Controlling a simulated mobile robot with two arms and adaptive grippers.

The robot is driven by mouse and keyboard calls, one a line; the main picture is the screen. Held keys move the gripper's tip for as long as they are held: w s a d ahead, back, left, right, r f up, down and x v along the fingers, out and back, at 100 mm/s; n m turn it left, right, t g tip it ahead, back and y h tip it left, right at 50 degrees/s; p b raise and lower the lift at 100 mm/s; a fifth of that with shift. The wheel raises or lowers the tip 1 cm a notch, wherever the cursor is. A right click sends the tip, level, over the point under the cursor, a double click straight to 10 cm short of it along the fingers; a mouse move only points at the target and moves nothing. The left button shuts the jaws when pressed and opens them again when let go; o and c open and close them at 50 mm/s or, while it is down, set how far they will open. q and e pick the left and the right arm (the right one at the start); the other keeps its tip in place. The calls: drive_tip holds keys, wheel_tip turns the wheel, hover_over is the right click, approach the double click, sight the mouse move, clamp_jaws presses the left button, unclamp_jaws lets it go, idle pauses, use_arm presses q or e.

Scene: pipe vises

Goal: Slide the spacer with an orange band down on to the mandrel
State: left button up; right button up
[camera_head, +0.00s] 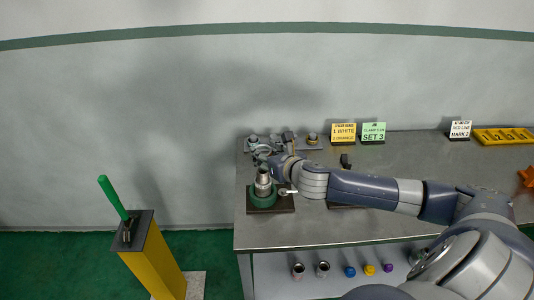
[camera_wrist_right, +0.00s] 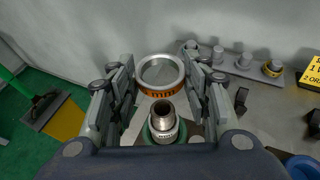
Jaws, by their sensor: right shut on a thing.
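The spacer with an orange band (camera_wrist_right: 161,86) is a short, wide silver ring with the band around its lower part. My right gripper (camera_wrist_right: 160,78) has its fingers on both sides of it and is shut on it. The mandrel, a grey upright tube (camera_wrist_right: 162,113), stands in a round green base and also shows in the head view (camera_head: 263,179). In the wrist view the spacer appears beyond the mandrel's top, apart from it; the height gap is unclear. In the head view my right gripper (camera_head: 266,155) is behind and above the mandrel, and the spacer is hard to make out. My left gripper is not in view.
A rack (camera_wrist_right: 232,67) with several pegs stands behind on the bench (camera_head: 420,170). Signs stand along the back, including a yellow one (camera_head: 343,133). A yellow post (camera_head: 150,255) with a green handle stands left of the bench. Fittings and coloured caps lie on the lower shelf.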

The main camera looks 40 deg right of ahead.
sight(266, 179)
wheel_tip(266, 179, down, 4)
drive_tip(key=shift+a+f+b, duration=0.1)
drive_tip(key=shift+f+b, duration=0.1)
drive_tip(key=shift+b, duration=1.05)
drive_tip(key=shift+f+b, duration=0.3)
drive_tip(key=shift+f, duration=0.4)
use_arm(q)
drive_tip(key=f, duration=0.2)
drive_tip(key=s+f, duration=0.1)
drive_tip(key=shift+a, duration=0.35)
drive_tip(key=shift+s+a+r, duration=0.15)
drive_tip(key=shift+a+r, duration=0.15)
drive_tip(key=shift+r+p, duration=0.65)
drive_tip(key=shift+p, duration=0.3)
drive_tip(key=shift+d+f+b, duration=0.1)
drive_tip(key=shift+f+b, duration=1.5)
use_arm(e)
drive_tip(key=shift+f, duration=2.5)
